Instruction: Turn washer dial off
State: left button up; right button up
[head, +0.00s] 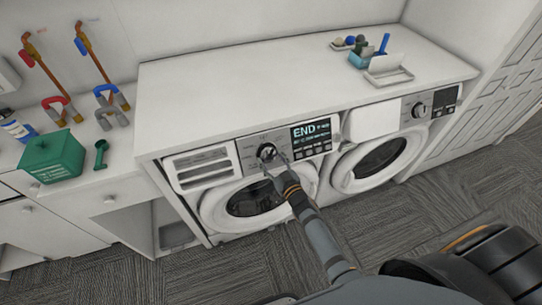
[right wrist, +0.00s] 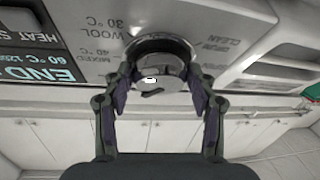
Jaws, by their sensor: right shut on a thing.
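The washer (head: 207,205) is the left of two white front-loaders under a long white counter. Its round silver dial (head: 266,152) sits on the control panel, left of a display (head: 310,133) that reads END. My right gripper (head: 277,166) is at the dial. In the right wrist view the two fingers of my right gripper (right wrist: 158,95) stand on either side of the dial (right wrist: 160,68) and are shut on it. Printed labels such as WOOL and 40 °C surround the dial. My left gripper is not in view.
A second machine (head: 375,160) stands to the right. On the counter (head: 230,90) are a white tray (head: 388,76) and a teal holder (head: 360,58). A green box (head: 52,156) and a green scoop (head: 101,154) lie at the left.

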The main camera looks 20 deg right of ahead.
jog(key=n+p, duration=0.1)
jog(key=n+g+y+p, duration=0.1)
jog(key=n+p, duration=0.1)
jog(key=n+y+p, duration=0.1)
jog(key=n, duration=0.1)
jog(key=shift+w+d+r+p, duration=0.1)
jog(key=shift+d+r+p, duration=0.15)
jog(key=shift+r+p, duration=0.15)
jog(key=shift+d+f+n+g+y+p, duration=0.1)
jog(key=shift+n+g+y+p, duration=0.4)
jog(key=shift+n, duration=0.4)
jog(key=shift+n+g+y+p, duration=0.2)
jog(key=shift+n+g+p, duration=0.1)
jog(key=shift+n+p, duration=0.5)
jog(key=shift+n, duration=0.3)
jog(key=o, duration=1.1)
jog(key=shift+o, duration=0.2)
jog(key=shift+d+f, duration=0.1)
jog(key=v, duration=1.2)
